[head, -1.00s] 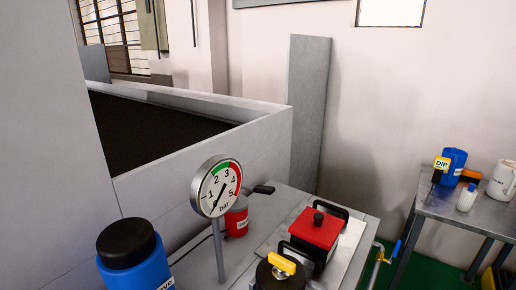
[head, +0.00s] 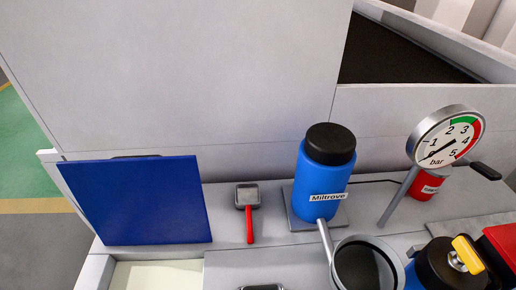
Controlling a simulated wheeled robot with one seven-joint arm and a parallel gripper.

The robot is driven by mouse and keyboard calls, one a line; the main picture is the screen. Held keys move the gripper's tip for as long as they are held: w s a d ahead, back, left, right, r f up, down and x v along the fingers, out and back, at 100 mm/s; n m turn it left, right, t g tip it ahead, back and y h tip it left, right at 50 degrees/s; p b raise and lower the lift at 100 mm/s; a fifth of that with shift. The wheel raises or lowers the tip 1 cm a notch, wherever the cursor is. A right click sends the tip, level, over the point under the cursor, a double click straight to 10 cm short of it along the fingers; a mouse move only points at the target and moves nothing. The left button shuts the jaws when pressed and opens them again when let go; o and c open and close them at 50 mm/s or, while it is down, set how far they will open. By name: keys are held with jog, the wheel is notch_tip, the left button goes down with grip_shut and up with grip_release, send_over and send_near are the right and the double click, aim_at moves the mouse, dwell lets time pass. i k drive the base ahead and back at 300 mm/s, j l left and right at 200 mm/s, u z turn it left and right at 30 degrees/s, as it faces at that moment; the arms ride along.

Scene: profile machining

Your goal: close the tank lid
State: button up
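A flat blue panel (head: 140,200), which looks like the tank lid, stands raised and tilted at the left of the head view. Below its lower edge is a pale cream opening or surface (head: 155,275) with a light rim, cut off by the bottom of the picture. A dark edge, perhaps a handle, shows behind the panel's top. My gripper is not in view.
A blue Miltrove bottle (head: 325,180), a pressure gauge (head: 446,138), a red can (head: 430,183) and a round dark-mouthed vessel (head: 365,265) stand further right. A grey wall rises behind.

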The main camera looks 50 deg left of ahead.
aim_at(156, 199)
jog(key=k+j+z, duration=0.15)
jog(key=k+j, duration=0.8)
jog(key=j, duration=0.3)
jog(key=k+j+z, duration=0.15)
jog(key=j, duration=0.25)
jog(key=k+j, duration=0.15)
jog(key=j, duration=0.2)
jog(key=k+j+z, duration=0.1)
jog(key=j, duration=0.3)
jog(key=k+j+z, duration=0.1)
jog(key=j, duration=0.25)
jog(key=k+j, duration=0.25)
jog(key=i+j+z, duration=0.1)
jog(key=j, duration=0.7)
jog(key=j+z, duration=0.1)
jog(key=j, duration=0.7)
jog(key=i, duration=0.05)
